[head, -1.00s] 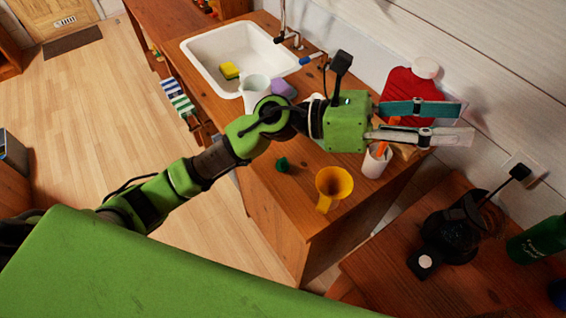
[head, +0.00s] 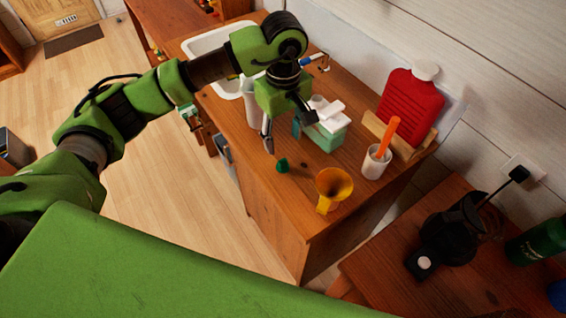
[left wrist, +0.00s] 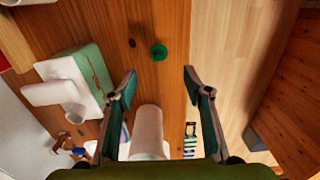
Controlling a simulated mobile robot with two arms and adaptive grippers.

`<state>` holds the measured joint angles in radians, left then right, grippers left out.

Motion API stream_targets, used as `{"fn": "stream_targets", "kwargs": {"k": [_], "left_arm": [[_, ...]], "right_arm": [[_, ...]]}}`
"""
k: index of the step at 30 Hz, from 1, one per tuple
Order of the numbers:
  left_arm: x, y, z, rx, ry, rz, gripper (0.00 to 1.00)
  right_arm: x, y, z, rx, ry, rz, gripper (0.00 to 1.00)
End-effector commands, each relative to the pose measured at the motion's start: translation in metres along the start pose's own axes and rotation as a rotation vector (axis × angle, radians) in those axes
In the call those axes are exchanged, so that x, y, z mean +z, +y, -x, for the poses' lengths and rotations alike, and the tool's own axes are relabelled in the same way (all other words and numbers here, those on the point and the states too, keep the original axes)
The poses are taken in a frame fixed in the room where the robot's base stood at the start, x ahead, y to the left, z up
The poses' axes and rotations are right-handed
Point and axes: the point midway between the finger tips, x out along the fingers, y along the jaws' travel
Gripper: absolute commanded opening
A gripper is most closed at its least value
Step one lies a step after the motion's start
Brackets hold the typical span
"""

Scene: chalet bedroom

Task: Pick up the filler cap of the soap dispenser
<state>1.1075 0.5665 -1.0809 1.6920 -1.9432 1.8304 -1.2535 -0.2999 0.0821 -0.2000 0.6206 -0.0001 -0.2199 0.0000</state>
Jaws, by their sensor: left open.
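The filler cap is a small dark green knob (head: 282,165) lying on the wooden counter near its front edge. In the left wrist view the cap (left wrist: 158,52) shows just beyond the fingertips, roughly centred between them. The soap dispenser (head: 329,138) is a pale green box with a white top, standing behind and right of the cap; it also shows in the left wrist view (left wrist: 93,68). My left gripper (head: 289,132) points down over the counter, open and empty, above and apart from the cap. It partly hides the dispenser. My right gripper is not in view.
A yellow funnel (head: 333,186) stands right of the cap. A white cup with an orange handle (head: 376,163) and a red hot-water bottle (head: 410,103) are farther right. A white pitcher (left wrist: 147,128) stands near the left gripper, by the sink (head: 205,45).

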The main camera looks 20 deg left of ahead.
Motion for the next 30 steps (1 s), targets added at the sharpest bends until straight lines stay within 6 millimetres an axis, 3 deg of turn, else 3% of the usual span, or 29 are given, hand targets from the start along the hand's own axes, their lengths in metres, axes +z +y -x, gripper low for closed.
{"fn": "stream_targets", "kwargs": {"k": [3,9,16,24,30], "left_arm": [[0.001,-0.001,-0.024,-0.005,-0.005,0.002,0.46],[0.001,0.000,-0.053,0.000,-0.005,0.001,0.46],[0.000,0.000,-0.068,-0.002,-0.006,0.001,0.46],[-0.003,0.002,-0.105,0.000,-0.006,0.001,0.46],[-0.004,0.003,-0.112,0.003,-0.003,0.001,0.46]], "right_arm": [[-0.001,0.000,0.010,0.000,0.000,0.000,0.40],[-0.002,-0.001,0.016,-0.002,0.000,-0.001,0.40],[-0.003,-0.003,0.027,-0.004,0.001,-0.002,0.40],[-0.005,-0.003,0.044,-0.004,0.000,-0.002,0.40],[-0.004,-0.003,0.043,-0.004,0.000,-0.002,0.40]]}}
